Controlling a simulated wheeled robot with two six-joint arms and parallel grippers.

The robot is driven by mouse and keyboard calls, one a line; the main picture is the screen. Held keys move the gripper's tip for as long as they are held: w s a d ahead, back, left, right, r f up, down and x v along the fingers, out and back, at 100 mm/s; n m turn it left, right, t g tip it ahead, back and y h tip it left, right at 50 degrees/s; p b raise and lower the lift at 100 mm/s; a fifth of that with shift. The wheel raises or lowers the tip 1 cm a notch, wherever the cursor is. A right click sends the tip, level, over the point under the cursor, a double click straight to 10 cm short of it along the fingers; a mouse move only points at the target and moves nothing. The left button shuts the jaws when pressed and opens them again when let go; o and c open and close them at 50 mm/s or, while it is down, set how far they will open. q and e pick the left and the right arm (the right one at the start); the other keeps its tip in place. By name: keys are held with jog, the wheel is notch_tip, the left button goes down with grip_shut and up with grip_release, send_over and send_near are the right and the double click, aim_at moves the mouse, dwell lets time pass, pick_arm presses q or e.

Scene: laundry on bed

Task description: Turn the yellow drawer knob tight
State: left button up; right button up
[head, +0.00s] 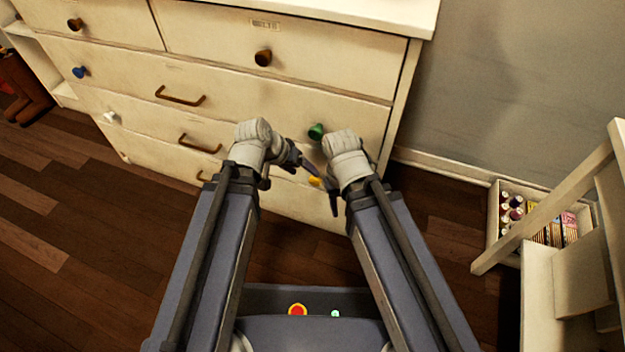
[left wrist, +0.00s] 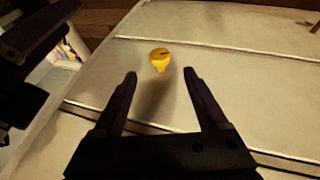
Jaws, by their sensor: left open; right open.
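The yellow knob (head: 314,181) sits on a lower drawer front of the cream dresser (head: 230,110), partly hidden by my grippers in the head view. In the left wrist view the yellow knob (left wrist: 160,57) has a dark line across its head and stands just beyond my left gripper's tips. My left gripper (left wrist: 160,75) is open and empty, its fingers lined up on either side of the knob but apart from it. In the head view my left gripper (head: 306,168) is close to the knob. My right gripper (head: 333,203) is small and dark, beside the knob on the right; its jaws are open.
A green knob (head: 316,131) sits on the drawer above. Blue (head: 79,72), white (head: 110,117) and brown knobs and several bar handles are on the dresser. A crate of bottles (head: 497,212) and a wooden ladder-like frame (head: 545,205) stand right.

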aim_at(313, 179)
pick_arm(q)
jog(key=b+x, duration=0.5)
jog(key=x, duration=0.1)
jog(key=shift+f, duration=0.3)
jog(key=shift+w+d+f+b, duration=0.15)
jog(key=shift+d+f+b, duration=0.1)
jog(key=shift+f+b, duration=0.25)
jog(key=shift+r, duration=0.15)
grip_shut()
